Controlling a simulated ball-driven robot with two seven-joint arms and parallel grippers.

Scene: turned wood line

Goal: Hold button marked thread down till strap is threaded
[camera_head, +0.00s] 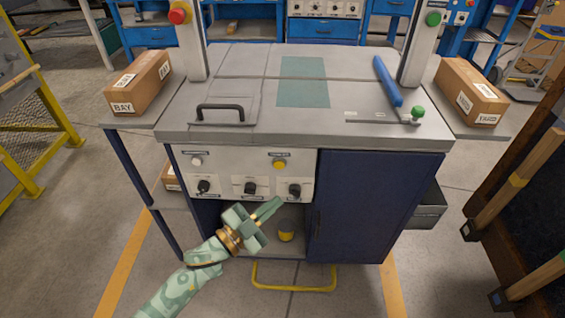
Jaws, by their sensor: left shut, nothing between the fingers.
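The machine's front panel (225,175) carries a white button (197,161) at the left and a yellow button (279,165) at the right. Each has a small label above it, too small to read, so I cannot tell which is marked thread. Three black knobs sit in a row below, the right one (295,190) closest to my gripper. My left gripper (276,203) is shut and empty, below the yellow button and in front of the panel's lower edge. It appears apart from both buttons. No strap can be made out. My right gripper is out of view.
The grey worktop (350,125) has a black handle (220,108), a green patch (303,82) and a blue bar (388,81). Cardboard boxes stand on the left (138,82) and right (470,92) side shelves. A dark blue door (372,205) closes the right front. A yellow rail (293,288) runs low in front.

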